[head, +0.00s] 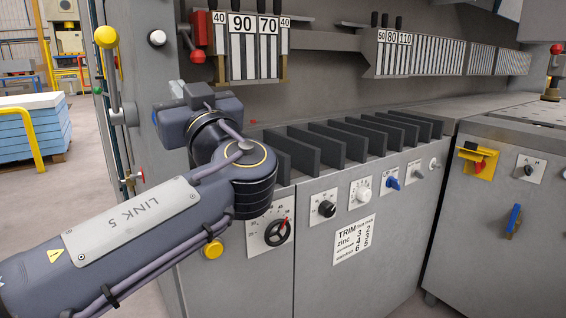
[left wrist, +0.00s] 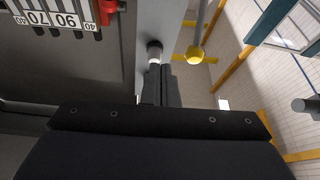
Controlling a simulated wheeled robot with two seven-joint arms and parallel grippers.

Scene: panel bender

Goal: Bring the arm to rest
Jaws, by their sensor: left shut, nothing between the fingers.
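My left arm (head: 150,200) comes in from the lower left of the head view and reaches up to the front of the grey panel bender (head: 340,235). Its wrist end (head: 195,105) is in front of the machine's left side, and the fingers are hidden there. In the left wrist view my left gripper (left wrist: 161,82) shows its two dark fingers close together, shut and empty. Their tips point toward a dark knob with a white collar (left wrist: 154,52); I cannot tell whether they touch. My right gripper is in neither view.
A yellow ball-ended lever (head: 106,37) stands left of the wrist, also seen in the left wrist view (left wrist: 196,54). Dark upright plates (head: 345,143) line the shelf to the right, above dials and knobs (head: 323,208). Numbered tooling (head: 255,45) hangs above. Blue stacked sheets (head: 32,130) stand far left.

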